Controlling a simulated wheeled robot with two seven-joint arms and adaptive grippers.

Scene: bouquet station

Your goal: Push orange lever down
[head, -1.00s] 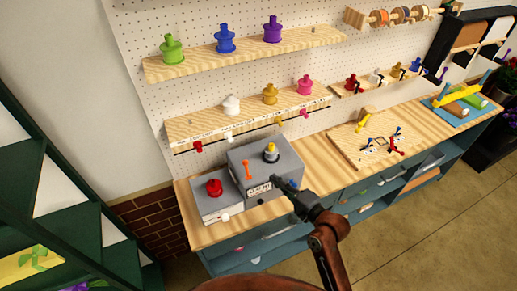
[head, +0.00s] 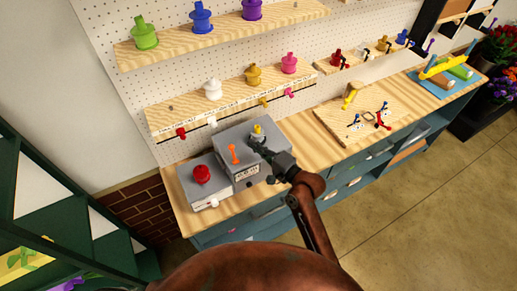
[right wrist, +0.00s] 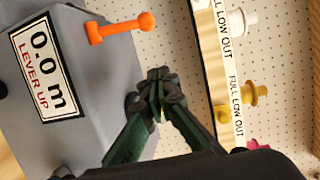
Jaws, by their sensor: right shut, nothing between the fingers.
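The orange lever (head: 234,154) stands up from the top of a grey box (head: 223,139) on the workbench. In the right wrist view the lever (right wrist: 120,28) points toward the pegboard, and a label (right wrist: 42,65) on the box reads "0.0 m LEVER UP". My left gripper is not in view.
A smaller grey box with a red knob (head: 202,174) sits to the left. Shelves with coloured spools (head: 254,76) hang behind. A wooden board (head: 352,118) with small tools lies to the right, with bare bench between.

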